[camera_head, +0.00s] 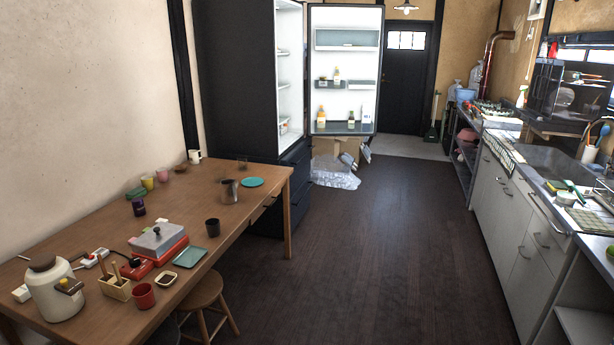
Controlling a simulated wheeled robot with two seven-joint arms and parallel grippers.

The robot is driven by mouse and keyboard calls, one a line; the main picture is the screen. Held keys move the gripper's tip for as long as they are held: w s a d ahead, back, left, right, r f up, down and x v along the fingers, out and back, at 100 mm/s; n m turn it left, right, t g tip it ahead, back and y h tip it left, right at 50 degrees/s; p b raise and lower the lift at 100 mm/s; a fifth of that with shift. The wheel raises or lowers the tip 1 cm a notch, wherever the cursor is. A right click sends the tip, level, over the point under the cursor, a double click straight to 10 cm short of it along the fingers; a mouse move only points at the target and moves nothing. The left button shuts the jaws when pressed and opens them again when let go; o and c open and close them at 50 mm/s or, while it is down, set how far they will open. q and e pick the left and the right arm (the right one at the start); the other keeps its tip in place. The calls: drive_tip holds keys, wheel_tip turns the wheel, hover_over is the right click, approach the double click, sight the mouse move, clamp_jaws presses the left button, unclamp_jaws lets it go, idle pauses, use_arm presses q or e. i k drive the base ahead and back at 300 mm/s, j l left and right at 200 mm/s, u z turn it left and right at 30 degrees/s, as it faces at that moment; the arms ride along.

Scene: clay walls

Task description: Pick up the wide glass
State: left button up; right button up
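A small clear glass (242,162) stands at the far end of the wooden table (205,182), near the open fridge. It is the only see-through glass I can make out, and it is too small to tell how wide it is. A metal pitcher (229,191) stands in front of it, and a teal plate (252,182) lies to its right. Neither of my grippers shows in the head view.
Several cups, a dark cup (213,227), a red cup (144,296), a portable stove (158,245) and a white appliance (50,290) crowd the table. A wooden stool (205,293) stands at its near side. The dark floor (380,230) between table and kitchen counter (520,205) is clear.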

sight(220, 174)
drive_tip(key=i+u, duration=0.1)
drive_tip(key=i, duration=0.35)
drive_tip(key=i+l+u, duration=0.15)
drive_tip(key=i, duration=0.35)
drive_tip(key=i+l+u, duration=0.1)
drive_tip(key=i, duration=0.35)
drive_tip(key=i+l+u, duration=0.15)
drive_tip(key=i, duration=0.35)
